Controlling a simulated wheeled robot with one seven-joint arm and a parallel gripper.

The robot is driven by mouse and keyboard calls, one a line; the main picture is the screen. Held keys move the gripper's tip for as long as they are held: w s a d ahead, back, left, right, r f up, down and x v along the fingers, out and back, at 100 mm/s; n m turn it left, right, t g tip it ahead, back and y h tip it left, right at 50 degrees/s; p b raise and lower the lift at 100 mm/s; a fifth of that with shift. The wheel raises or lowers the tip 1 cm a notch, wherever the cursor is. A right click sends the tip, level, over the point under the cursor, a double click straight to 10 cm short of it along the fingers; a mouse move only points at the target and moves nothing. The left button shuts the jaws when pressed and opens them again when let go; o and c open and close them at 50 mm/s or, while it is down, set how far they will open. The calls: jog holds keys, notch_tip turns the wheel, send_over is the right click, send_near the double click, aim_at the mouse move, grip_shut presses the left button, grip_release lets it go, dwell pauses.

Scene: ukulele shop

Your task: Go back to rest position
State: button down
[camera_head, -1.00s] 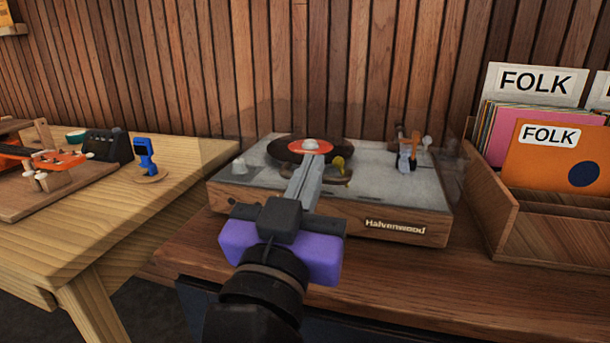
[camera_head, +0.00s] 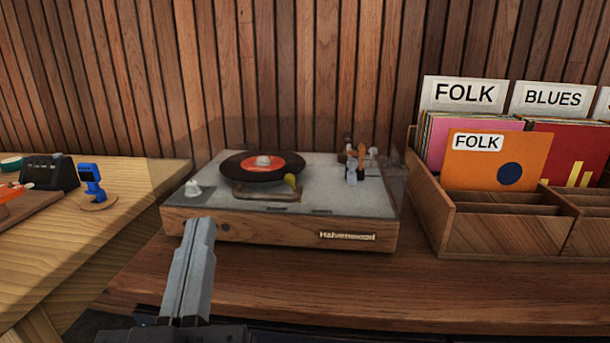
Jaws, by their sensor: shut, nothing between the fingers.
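My gripper (camera_head: 199,228) is at the lower left of the head view. Its grey fingers are together and empty, pointing up the picture. The fingertips appear just in front of the turntable's (camera_head: 290,228) wooden front face, at its left part. I cannot tell whether they touch it. My wrist is cut off by the bottom edge of the picture. The turntable carries a black record (camera_head: 237,167) with a red label, and its lid is clear.
The turntable stands on a dark wooden counter (camera_head: 440,290), bare at the front. At the right is a wooden record crate (camera_head: 500,233) with FOLK and BLUES dividers. At the left, a lighter workbench (camera_head: 60,245) holds a blue clip-on device (camera_head: 92,182) and a black box (camera_head: 50,172).

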jog(key=s+d+f+n+g+y, duration=0.2)
jog(key=s+d+f+n+y, duration=0.15)
jog(key=f, duration=0.55)
jog(key=s+d+f+n+g+y, duration=0.2)
jog(key=d+f+n+g+y, duration=0.15)
jog(key=f, duration=0.55)
jog(key=s+d+f+m+g+h, duration=0.1)
jog(key=s+d+f+m+h, duration=0.5)
jog(key=s+d, duration=0.55)
jog(key=s+d+f+m+g+h, duration=0.1)
jog(key=s+d+f+m+h, duration=0.3)
jog(key=s+d+f, duration=0.75)
jog(key=w+d+r+p, duration=0.1)
jog(key=r+p, duration=1.3)
jog(key=r, duration=0.1)
jog(key=w+d+r+p, duration=0.1)
jog(key=w+r+p, duration=0.1)
jog(key=r+p, duration=1.3)
jog(key=shift+w+d+r+h, duration=0.15)
jog(key=shift+r+h, duration=0.15)
jog(key=shift+r, duration=0.4)
